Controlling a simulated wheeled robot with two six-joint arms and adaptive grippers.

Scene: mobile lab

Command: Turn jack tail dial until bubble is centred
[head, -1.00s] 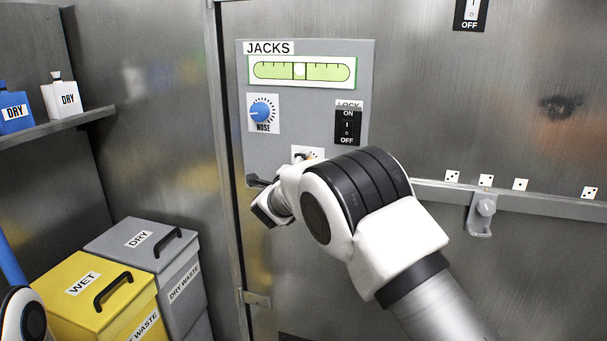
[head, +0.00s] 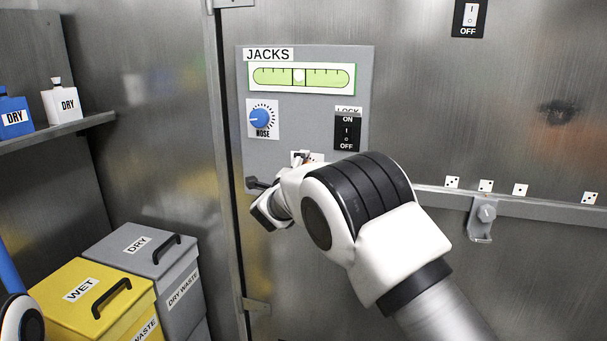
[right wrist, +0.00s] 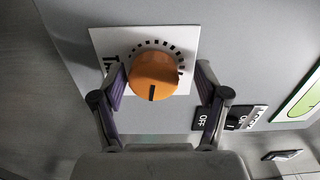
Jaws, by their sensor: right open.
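The orange tail dial (right wrist: 154,74) sits on a white label plate with tick marks in the right wrist view. Its dark pointer line points towards the bottom of that picture. My right gripper (right wrist: 160,82) is open, with one finger on each side of the dial and a gap on both sides. In the head view my right arm hides most of the dial and the gripper's fingers. The spirit level (head: 301,77) is at the top of the JACKS panel (head: 305,111), and its bubble (head: 299,76) appears between the two middle lines. My left gripper is out of view.
The blue nose dial (head: 262,118) sits above the tail plate, and the lock switch (head: 347,131) is to its right. Yellow (head: 70,310) and grey (head: 125,250) waste bins stand at lower left.

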